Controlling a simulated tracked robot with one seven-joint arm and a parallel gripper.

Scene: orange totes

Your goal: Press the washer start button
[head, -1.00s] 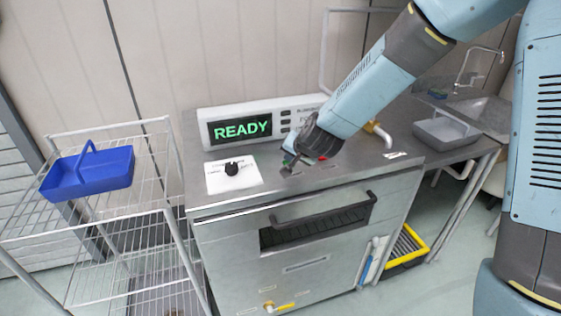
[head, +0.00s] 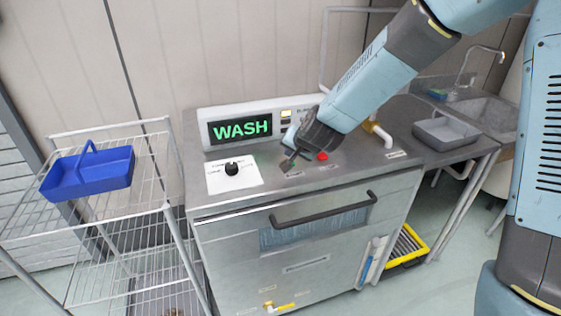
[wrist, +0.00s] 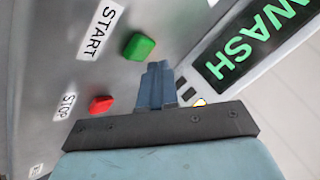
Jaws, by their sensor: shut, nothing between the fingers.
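The washer (head: 225,255) is a steel machine with a control panel on top. Its display (head: 240,129) reads "WASH" in green and also shows in the wrist view (wrist: 245,45). In the wrist view the green start button (wrist: 139,46) sits beside a "START" label, and the red stop button (wrist: 100,104) beside "STOP". The red button also shows in the head view (head: 322,156); the green one is hidden there by my gripper. My gripper (head: 288,163) is shut and empty over the panel. In the wrist view its fingertips (wrist: 157,67) appear just beside the green button, apparently apart from it.
A black dial (head: 232,168) on a white plate is left of my gripper. A wire rack (head: 165,205) with a blue basket (head: 90,172) stands left. A brass-and-white pipe (head: 384,138), a grey tray (head: 445,135) and a sink (head: 485,112) are to the right.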

